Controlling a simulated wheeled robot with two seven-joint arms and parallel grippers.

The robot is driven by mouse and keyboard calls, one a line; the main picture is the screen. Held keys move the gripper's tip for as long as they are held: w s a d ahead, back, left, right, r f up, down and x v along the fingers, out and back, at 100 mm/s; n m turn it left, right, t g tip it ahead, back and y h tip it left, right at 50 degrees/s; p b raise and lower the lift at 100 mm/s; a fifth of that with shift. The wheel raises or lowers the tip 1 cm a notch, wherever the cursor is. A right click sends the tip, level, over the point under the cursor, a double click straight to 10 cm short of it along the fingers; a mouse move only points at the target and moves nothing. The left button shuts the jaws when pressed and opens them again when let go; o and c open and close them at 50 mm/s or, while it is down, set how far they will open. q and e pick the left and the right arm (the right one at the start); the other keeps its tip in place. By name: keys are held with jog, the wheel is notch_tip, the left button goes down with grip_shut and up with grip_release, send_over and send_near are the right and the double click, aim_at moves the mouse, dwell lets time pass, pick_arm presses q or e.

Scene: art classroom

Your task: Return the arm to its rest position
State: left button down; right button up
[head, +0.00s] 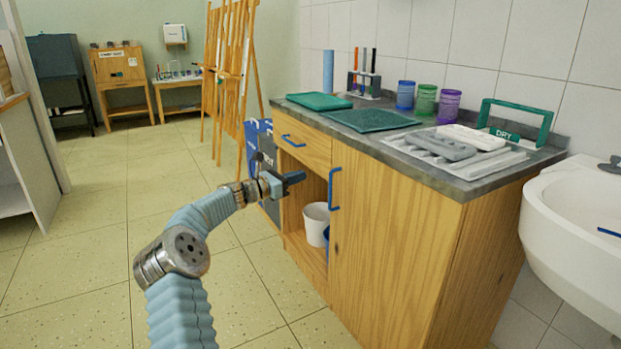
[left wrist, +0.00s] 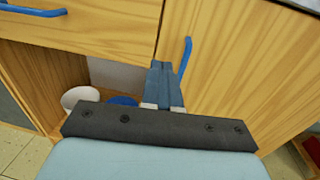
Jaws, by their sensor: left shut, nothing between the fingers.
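My left arm comes up from the bottom of the head view. Its gripper (head: 296,177) is shut and empty in front of the wooden cabinet (head: 395,225), below the drawer (head: 304,142). In the left wrist view the closed fingers (left wrist: 162,82) point at the cabinet front, between the open compartment and the door's blue handle (left wrist: 186,54). I cannot tell whether the fingertips touch anything. My right gripper is not in view.
The open compartment holds a white bucket (head: 315,222) and a blue item partly hidden by the door. The counter (head: 470,183) carries trays, cups and a rack. A white sink (head: 560,225) stands at right. Easels (head: 232,70) stand behind. The floor at left is clear.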

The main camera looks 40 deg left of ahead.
pick_arm(q)
jog(key=shift+a+v, duration=0.25)
jog(key=shift+v, duration=1.5)
jog(key=w+d+f+m+g+h+p, duration=0.1)
jog(key=w+d+f+m+g, duration=0.2)
jog(key=d+f, duration=0.75)
jog(key=d+f+m+g, duration=0.4)
jog(key=d+f, duration=0.6)
jog(key=f, duration=0.1)
jog(key=s+d+f+m+g, duration=0.4)
jog(key=d+f, duration=0.5)
jog(key=d, duration=0.1)
jog(key=s+d+f+m+g+p, duration=0.1)
jog(key=s+d+f+m+g, duration=0.1)
jog(key=s+d+f+m, duration=0.4)
jog(key=s+d+f+m+g+p, duration=0.1)
jog(key=s+d+f+m+g, duration=0.2)
jog(key=s+d, duration=0.5)
jog(key=s+d+m, duration=0.3)
jog(key=s+m, duration=0.2)
jog(key=s, duration=0.3)
jog(key=s+d+m+y, duration=0.1)
jog(key=s+d+m, duration=0.2)
jog(key=s+m, duration=0.3)
jog(key=shift+s+f+g, duration=0.3)
jog(key=shift+s+f, duration=0.15)
jog(key=shift+s, duration=0.45)
